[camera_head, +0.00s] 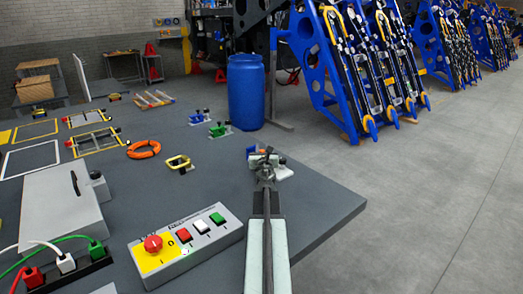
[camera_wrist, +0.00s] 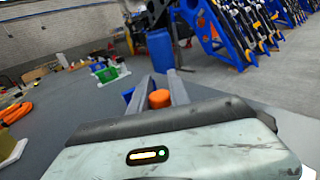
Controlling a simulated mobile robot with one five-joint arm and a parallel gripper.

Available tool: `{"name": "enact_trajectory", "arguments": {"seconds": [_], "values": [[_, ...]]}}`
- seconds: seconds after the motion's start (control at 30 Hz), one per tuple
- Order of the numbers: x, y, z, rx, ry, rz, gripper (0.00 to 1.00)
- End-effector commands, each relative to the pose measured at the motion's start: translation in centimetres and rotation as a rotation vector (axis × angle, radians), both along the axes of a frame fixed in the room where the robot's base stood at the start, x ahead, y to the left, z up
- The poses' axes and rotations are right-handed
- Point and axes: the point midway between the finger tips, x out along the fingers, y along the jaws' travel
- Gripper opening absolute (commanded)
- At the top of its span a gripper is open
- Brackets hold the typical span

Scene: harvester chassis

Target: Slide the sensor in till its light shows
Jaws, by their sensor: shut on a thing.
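My gripper (camera_head: 265,175) reaches over the table near its right front corner. In the wrist view its two fingers (camera_wrist: 165,82) stand close together, with an orange round-topped piece (camera_wrist: 159,98) between them, seemingly the sensor or part of it. In the head view a small pale mount (camera_head: 284,172) with a dark knob sits right at the fingertips. A blue piece (camera_head: 250,152) shows just left of them, and blue also shows beside the left finger in the wrist view. The fingers hide most of the held thing. I cannot tell how far it sits in the mount, and no lit sensor light is visible.
A control box (camera_head: 185,245) with red, white and green buttons lies left of my arm. Green (camera_head: 219,130) and blue (camera_head: 197,117) clamps, a yellow frame (camera_head: 178,162) and an orange ring (camera_head: 144,149) lie farther left. A blue barrel (camera_head: 246,92) stands beyond the table.

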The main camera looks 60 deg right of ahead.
Motion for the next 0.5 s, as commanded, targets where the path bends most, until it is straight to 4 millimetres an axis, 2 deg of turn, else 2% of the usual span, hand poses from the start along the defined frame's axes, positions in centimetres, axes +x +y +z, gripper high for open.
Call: {"name": "enact_trajectory", "arguments": {"seconds": [0.47, 0.5], "values": [[0.43, 0.1, -0.02, 0.0, 0.0, 0.006, 0.0], [0.43, 0.1, -0.02, 0.0, 0.0, 0.006, 0.33]]}}
